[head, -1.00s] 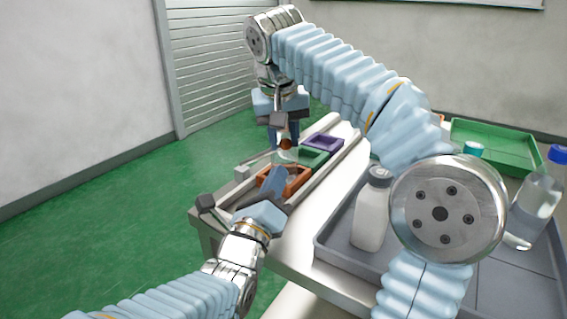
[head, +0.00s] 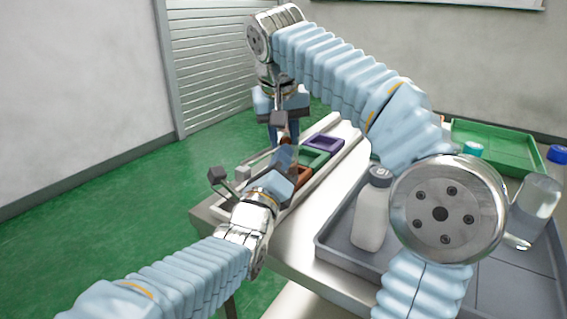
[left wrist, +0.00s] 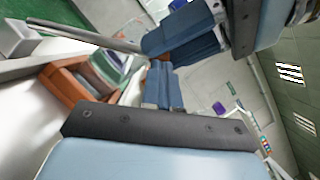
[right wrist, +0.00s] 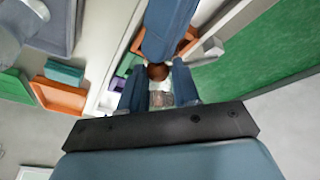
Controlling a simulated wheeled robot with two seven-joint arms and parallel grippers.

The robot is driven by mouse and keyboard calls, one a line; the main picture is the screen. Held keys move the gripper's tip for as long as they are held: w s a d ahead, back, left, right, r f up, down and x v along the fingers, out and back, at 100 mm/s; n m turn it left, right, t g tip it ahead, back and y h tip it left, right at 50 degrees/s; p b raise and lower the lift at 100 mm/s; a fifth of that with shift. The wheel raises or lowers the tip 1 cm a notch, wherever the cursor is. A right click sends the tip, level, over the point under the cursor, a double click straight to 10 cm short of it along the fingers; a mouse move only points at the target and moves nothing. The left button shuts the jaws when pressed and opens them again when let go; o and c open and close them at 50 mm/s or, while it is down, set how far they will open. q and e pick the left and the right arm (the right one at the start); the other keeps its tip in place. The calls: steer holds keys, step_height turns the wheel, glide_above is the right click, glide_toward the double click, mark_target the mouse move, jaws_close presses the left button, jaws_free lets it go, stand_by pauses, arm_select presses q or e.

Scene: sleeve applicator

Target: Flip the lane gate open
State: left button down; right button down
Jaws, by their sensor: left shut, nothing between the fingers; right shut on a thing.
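My right gripper (head: 283,133) is above the lane, shut on a small brown-topped item (right wrist: 158,72); the fingers hide most of it. My left gripper (head: 285,157) is shut and empty, low over the lane beside the right fingers; I cannot tell whether they touch. Its shut fingers (left wrist: 163,88) show in the left wrist view. The lane holds orange (left wrist: 78,82), green (head: 316,159) and purple (head: 324,143) open frames. A thin grey bar (left wrist: 85,36) runs from a pale block (left wrist: 15,40) toward the right fingers. I cannot tell for certain whether this is the gate.
A grey tray (head: 330,245) with a white bottle (head: 371,210) and a clear blue-capped bottle (head: 537,205) stands at the right. A green tray (head: 510,150) lies behind it. My right arm arches over the table. Open floor (head: 120,230) lies to the left.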

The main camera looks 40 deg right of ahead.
steer(key=c, duration=0.9)
jaws_free()
steer(key=shift+s+f, duration=0.15)
steer(key=shift+f, duration=0.2)
steer(key=shift+c, duration=0.2)
steer(key=shift+o, duration=0.5)
steer(key=shift+d, duration=0.1)
steer(key=shift+r, duration=0.15)
